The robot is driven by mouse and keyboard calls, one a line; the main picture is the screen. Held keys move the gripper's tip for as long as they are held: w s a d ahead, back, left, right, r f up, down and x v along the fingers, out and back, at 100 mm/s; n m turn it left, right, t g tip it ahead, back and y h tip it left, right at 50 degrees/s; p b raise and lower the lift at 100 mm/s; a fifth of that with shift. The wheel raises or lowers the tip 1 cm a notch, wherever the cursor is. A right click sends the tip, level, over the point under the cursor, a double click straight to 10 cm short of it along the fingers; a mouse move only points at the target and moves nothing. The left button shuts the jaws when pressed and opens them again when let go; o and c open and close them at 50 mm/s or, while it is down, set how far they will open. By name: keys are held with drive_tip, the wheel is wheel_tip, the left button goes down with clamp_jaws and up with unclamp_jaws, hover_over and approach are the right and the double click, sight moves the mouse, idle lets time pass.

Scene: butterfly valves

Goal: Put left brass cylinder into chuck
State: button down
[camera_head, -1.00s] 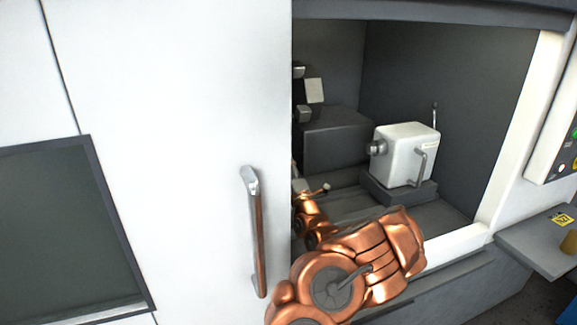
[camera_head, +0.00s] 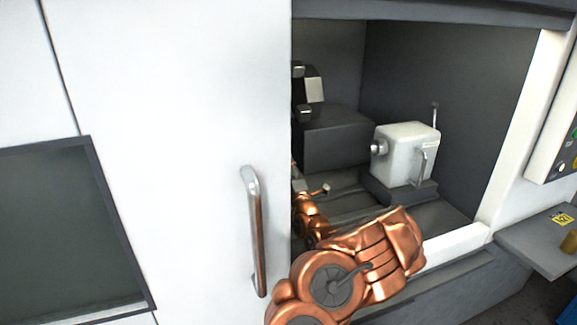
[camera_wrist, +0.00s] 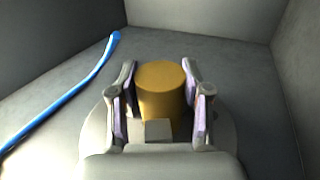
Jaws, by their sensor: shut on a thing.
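In the wrist view, a brass cylinder (camera_wrist: 160,86) sits between the purple-padded fingers of my gripper (camera_wrist: 160,88). My gripper is shut on it. A round grey disc, seemingly the chuck (camera_wrist: 226,128), shows around and behind the fingers. A small grey block (camera_wrist: 158,130) lies in front of the cylinder's near side. I cannot tell whether the cylinder is inside the chuck or only in front of it. In the head view, the white door hides my gripper, the held cylinder and the chuck.
The white door (camera_head: 180,90) with its handle (camera_head: 255,230) covers the left of the machine opening. A white tailstock-like unit (camera_head: 405,152) stands inside on the right. Another brass cylinder (camera_head: 570,244) stands on the grey shelf (camera_head: 535,243). A blue hose (camera_wrist: 75,88) runs along the chamber's left.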

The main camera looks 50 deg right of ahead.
drive_tip(key=shift+w+a, duration=0.15)
drive_tip(key=shift+a, duration=0.1)
drive_tip(key=c, duration=0.8)
unclamp_jaws()
drive_tip(key=o, duration=0.4)
drive_tip(key=shift+c, duration=0.2)
drive_tip(key=shift+d+f, duration=0.1)
drive_tip(key=shift+d, duration=0.05)
drive_tip(key=o, duration=0.4)
drive_tip(key=shift+o, duration=0.2)
drive_tip(key=shift+s+d+b, duration=0.25)
drive_tip(key=shift+s+d, duration=0.45)
drive_tip(key=shift+d, duration=0.25)
drive_tip(key=shift+s+d+b, duration=0.25)
drive_tip(key=shift+s+d, duration=0.4)
drive_tip(key=shift+d, duration=0.25)
